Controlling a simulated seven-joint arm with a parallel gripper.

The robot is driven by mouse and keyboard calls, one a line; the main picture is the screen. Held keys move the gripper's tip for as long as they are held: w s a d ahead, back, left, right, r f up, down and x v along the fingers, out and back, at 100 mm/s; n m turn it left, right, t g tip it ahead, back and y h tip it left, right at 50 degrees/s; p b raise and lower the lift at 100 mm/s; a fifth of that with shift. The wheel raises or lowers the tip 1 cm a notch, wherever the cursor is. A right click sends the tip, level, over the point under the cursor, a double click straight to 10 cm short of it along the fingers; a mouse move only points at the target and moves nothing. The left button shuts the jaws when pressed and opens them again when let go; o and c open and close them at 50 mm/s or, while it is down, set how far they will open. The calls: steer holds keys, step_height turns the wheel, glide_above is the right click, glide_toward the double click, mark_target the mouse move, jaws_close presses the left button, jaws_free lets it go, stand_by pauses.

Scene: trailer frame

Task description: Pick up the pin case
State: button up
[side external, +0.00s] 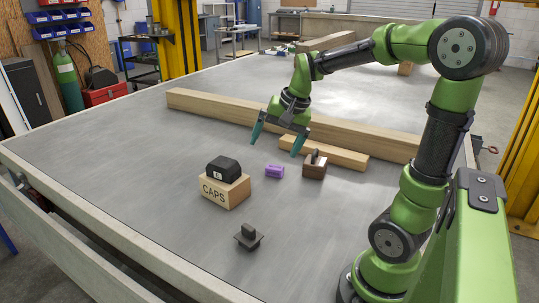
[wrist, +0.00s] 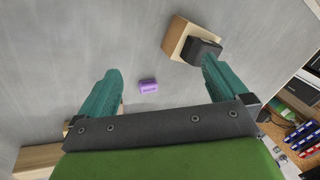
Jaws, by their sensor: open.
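A small purple case (side external: 274,171) lies on the grey trailer deck; it fits the pin case best, but I cannot read any label on it. It also shows in the wrist view (wrist: 148,87), between and beyond my fingers. My gripper (side external: 276,146) is open and empty, pointing down, above the deck and apart from the purple case. In the wrist view my two teal fingers (wrist: 160,66) are spread wide, with the left one near the case's left side and the right one further off.
A box marked CAPS (side external: 225,190) with a black item (side external: 223,168) on it stands to the left. A brown block with a dark handle (side external: 314,165) stands close right. A dark handled plate (side external: 249,237) lies in front. Wooden beams (side external: 210,105) lie behind.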

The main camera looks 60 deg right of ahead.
steer(key=w+d+f+m+g, duration=0.1)
steer(key=d+f+m, duration=0.1)
steer(key=d+m, duration=0.65)
steer(key=m+g, duration=0.3)
steer(key=m, duration=1)
glide_above(316, 160)
step_height(316, 160, down, 2)
steer(key=f, duration=0.1)
steer(key=shift+m, duration=0.25)
step_height(316, 160, down, 16)
steer(key=shift+a+f, duration=0.1)
steer(key=shift+c, duration=0.3)
steer(key=c, duration=0.9)
